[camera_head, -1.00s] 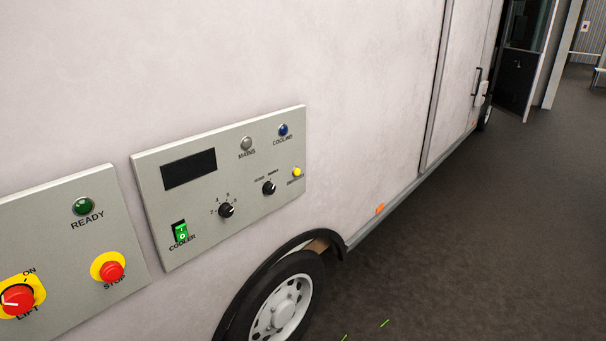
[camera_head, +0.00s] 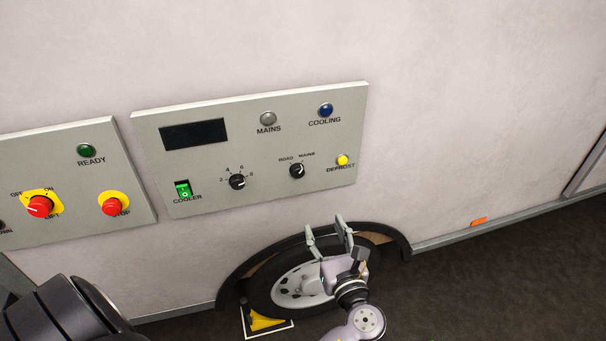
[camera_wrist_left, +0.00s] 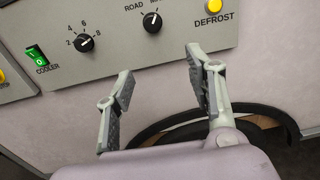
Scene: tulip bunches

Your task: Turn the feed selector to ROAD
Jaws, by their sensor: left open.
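The feed selector (camera_head: 297,171) is a small black knob below the words ROAD and MAINS on the grey cooler panel (camera_head: 260,197). Its white mark appears to point up and right, towards MAINS. It also shows at the top of the left wrist view (camera_wrist_left: 152,22), where the MAINS label is partly cut off. My left gripper (camera_head: 326,228) is open and empty, below the panel and in front of the wheel. In the left wrist view its two fingers (camera_wrist_left: 160,75) stand apart below the selector, not touching it. My right gripper is out of view.
The numbered dial (camera_head: 237,182) and green COOLER switch (camera_head: 183,189) are left of the selector; the yellow DEFROST button (camera_head: 342,160) is right. A second panel (camera_head: 75,210) carries red LIFT and STOP controls. The wheel (camera_head: 285,288) is below.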

